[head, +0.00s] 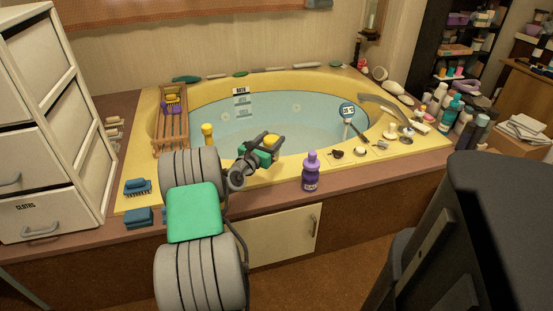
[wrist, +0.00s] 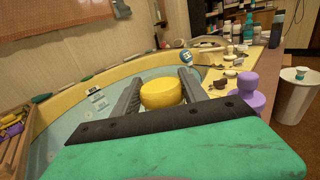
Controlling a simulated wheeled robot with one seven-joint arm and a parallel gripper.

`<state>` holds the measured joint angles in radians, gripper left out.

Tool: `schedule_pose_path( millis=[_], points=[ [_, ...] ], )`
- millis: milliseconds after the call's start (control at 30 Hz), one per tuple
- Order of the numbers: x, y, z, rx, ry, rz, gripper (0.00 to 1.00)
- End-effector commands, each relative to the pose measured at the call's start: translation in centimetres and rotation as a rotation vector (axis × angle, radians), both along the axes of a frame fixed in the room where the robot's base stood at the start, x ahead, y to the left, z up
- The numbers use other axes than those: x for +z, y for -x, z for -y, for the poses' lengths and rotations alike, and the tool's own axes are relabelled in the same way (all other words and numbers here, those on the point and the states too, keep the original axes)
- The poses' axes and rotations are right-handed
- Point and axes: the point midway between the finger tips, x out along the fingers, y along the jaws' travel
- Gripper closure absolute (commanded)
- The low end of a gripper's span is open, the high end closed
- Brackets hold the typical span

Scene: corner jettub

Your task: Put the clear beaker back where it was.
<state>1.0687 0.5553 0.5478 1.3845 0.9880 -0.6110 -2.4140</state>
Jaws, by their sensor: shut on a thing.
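My gripper (head: 264,146) is shut on a yellow, round-topped thing (wrist: 162,94). In the wrist view it sits between the two grey fingers (wrist: 160,92). In the head view its yellow top (head: 271,140) shows over the near side of the tub, above the water; its lower part is hidden by the gripper. I cannot tell whether this is the clear beaker, and no plainly clear beaker stands out elsewhere.
The yellow tub (head: 350,82) holds pale blue water. A purple bottle (head: 311,172) stands on the near ledge, right of my gripper. A yellow knobbed thing (head: 207,133) is to the left. Several small items and bottles (head: 455,110) crowd the right side. A dark chair (head: 480,230) is at the front right.

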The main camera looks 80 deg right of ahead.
Motion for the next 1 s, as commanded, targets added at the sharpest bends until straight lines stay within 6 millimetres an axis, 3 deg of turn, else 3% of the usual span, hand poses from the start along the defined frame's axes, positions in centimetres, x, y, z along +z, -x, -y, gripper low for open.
schedule_pose_path(
  millis=[33,100,333,500,867,900,1000],
  points=[
    [-2.3,0.3,0.9,-0.002,-0.006,-0.002,0.99],
    [-3.6,0.5,2.0,-0.001,-0.005,-0.002,0.99],
    [-5.7,0.8,4.0,0.001,-0.003,-0.001,0.99],
    [-8.6,0.8,4.2,0.002,-0.005,-0.002,0.99],
    [-9.0,0.8,4.1,0.002,-0.004,-0.002,0.99],
    [-9.0,0.8,4.1,0.002,-0.004,-0.002,0.48],
    [-8.9,0.8,4.1,0.002,-0.004,-0.002,0.4]
  ],
)
